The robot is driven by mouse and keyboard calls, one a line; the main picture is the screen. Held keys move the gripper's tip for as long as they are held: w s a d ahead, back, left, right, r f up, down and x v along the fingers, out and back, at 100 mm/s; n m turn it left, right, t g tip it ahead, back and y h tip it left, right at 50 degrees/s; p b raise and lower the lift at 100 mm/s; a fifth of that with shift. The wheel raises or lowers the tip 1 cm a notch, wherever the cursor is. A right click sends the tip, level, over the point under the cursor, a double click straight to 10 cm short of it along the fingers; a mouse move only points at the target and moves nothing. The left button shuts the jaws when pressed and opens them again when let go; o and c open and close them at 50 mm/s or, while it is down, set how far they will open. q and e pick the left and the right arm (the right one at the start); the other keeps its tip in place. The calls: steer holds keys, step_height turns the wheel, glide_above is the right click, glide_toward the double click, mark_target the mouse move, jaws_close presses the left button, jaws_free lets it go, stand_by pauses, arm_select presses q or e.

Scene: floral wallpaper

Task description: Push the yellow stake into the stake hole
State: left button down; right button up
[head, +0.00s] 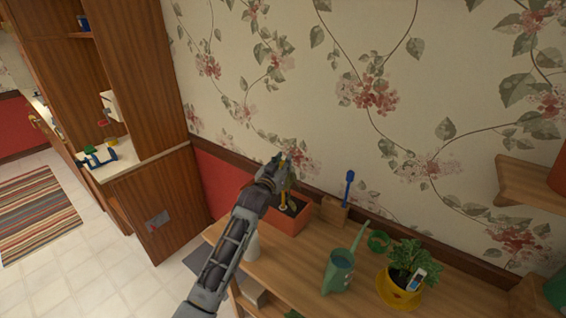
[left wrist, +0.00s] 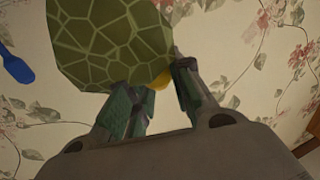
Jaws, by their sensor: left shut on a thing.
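The yellow stake (head: 283,196) stands roughly upright over an orange planter box (head: 289,222) with dark soil on the wooden table. Its lower end is near a small pale ring in the box; I cannot tell how deep it sits. My left gripper (head: 279,169) is above the box, shut on the stake's upper part. In the left wrist view, a green shell-patterned piece (left wrist: 110,42) shows above the fingers (left wrist: 163,100), with a bit of yellow (left wrist: 160,79) between them. The stake hole is not clear. My right gripper is not in view.
To the right on the table (head: 300,277) are a wooden holder (head: 333,211) with a blue tool (head: 348,182), a green watering can (head: 339,272), a green ring (head: 378,241) and a yellow plant pot (head: 398,293). The wallpapered wall (head: 330,100) rises close behind.

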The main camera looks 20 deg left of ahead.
arm_select(q)
steer(key=shift+f, duration=0.35)
steer(key=c, duration=1.2)
jaws_free()
steer(key=shift+f, duration=0.2)
steer(key=shift+s+d+f, duration=0.1)
steer(key=shift+s+f, duration=0.15)
steer(key=shift+f, duration=0.05)
steer(key=s, duration=0.3)
steer(key=s+r, duration=0.1)
steer(key=shift+s+a, duration=0.4)
steer(key=shift+s+a+r, duration=0.1)
steer(key=shift+s+a, duration=0.05)
steer(key=shift+s, duration=1)
steer(key=shift+s+a, duration=0.15)
steer(key=shift+s, duration=0.95)
steer(key=shift+s+a+r, duration=0.1)
steer(key=shift+s+a, duration=0.05)
steer(key=shift+s, duration=1)
steer(key=shift+f, duration=0.1)
